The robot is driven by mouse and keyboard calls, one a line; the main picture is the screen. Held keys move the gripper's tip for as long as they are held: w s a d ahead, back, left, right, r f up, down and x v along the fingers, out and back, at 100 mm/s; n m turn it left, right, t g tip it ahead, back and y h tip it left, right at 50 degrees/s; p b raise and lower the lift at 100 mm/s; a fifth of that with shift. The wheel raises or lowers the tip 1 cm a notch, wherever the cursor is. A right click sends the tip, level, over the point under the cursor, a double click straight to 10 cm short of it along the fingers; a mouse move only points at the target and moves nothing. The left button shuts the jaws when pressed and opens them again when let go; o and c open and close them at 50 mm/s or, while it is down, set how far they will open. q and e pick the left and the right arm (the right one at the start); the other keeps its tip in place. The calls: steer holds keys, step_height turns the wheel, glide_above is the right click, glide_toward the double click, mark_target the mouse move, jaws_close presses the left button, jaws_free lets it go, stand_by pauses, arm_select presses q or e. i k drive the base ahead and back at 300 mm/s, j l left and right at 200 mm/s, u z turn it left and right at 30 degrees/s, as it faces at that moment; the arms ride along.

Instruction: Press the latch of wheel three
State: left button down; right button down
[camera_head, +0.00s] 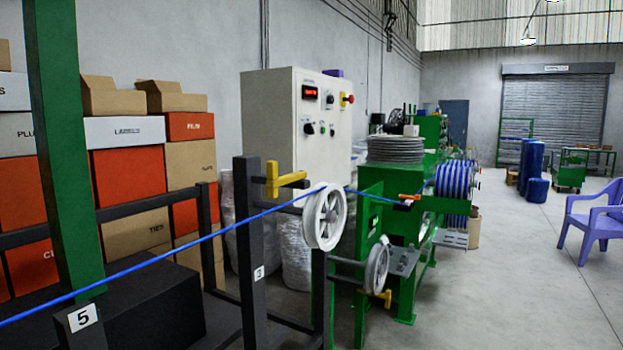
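A dark post (250,235) carries a label "3" (259,273). A yellow latch (272,178) sits at its top, upright with a short arm to the right. Beside it, a white spoked wheel (324,218) stands upright to the right of the post. A blue cable (180,247) runs from the lower left, passes by the top of this wheel and continues right to the green machine. A second, lower wheel (376,266) has a yellow latch (385,297) at its lower right. Neither of my grippers is in view.
A green column (62,140) and a post labelled "5" (83,319) stand at the left. A grey control cabinet (275,120) and a green machine (400,245) stand behind the wheels. Stacked boxes (128,190) line the wall. Open floor (510,290) and a purple chair (592,225) are at right.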

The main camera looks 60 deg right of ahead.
mark_target(274, 182)
steer(key=z, duration=1.8)
steer(key=k+j+z, duration=0.1)
steer(key=k, duration=0.1)
